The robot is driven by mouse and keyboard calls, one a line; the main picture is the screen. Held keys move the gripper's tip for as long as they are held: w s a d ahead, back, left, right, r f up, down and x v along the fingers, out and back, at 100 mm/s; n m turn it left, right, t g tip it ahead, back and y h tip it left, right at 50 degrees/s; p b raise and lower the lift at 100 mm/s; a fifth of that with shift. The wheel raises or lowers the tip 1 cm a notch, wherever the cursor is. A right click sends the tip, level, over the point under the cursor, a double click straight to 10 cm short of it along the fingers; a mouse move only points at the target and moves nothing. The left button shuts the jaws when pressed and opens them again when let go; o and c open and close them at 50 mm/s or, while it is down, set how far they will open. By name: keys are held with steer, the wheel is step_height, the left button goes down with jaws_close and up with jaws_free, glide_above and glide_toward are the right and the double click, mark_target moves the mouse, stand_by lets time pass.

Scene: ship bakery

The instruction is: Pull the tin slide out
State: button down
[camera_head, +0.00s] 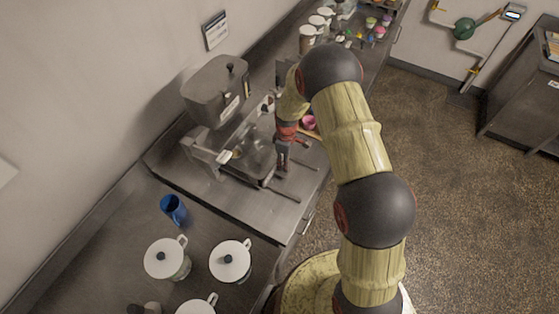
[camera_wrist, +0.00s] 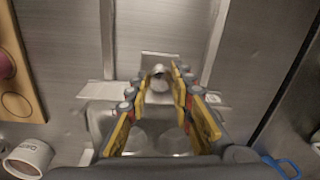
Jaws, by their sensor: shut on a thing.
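The tin slide (camera_head: 251,163) is a grey metal tray low at the front of the hopper machine (camera_head: 216,90). In the wrist view its tin (camera_wrist: 100,118) with rounded hollows lies under my fingers. A small round knob (camera_wrist: 158,69) stands on a plate at the slide's end, between my fingertips. My gripper (camera_head: 283,168) points down at the slide's front end. In the wrist view my gripper (camera_wrist: 160,78) has its yellow-sided fingers closed around the knob. The fingers hide part of the tin.
Two rails (camera_head: 285,193) run out over the steel counter (camera_head: 285,222). A blue cup (camera_head: 173,209) and white-lidded pots (camera_head: 230,261) stand at the near left. A wooden board (camera_wrist: 14,60) and a white tub (camera_wrist: 28,158) lie beside the slide. The counter beyond the knob is clear.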

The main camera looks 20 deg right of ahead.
steer(key=s+d+b, duration=0.2)
steer(key=s+d, duration=1.3)
steer(key=shift+s+d, duration=0.15)
steer(key=shift+s, duration=0.05)
steer(key=c, duration=2)
jaws_free()
steer(key=o, duration=0.3)
steer(key=shift+s+d, duration=0.15)
steer(key=shift+d, duration=0.05)
steer(key=shift+o, duration=0.8)
steer(key=shift+a, duration=0.1)
step_height(320, 180, up, 12)
steer(key=shift+w+d, duration=0.2)
steer(key=shift+w, duration=0.1)
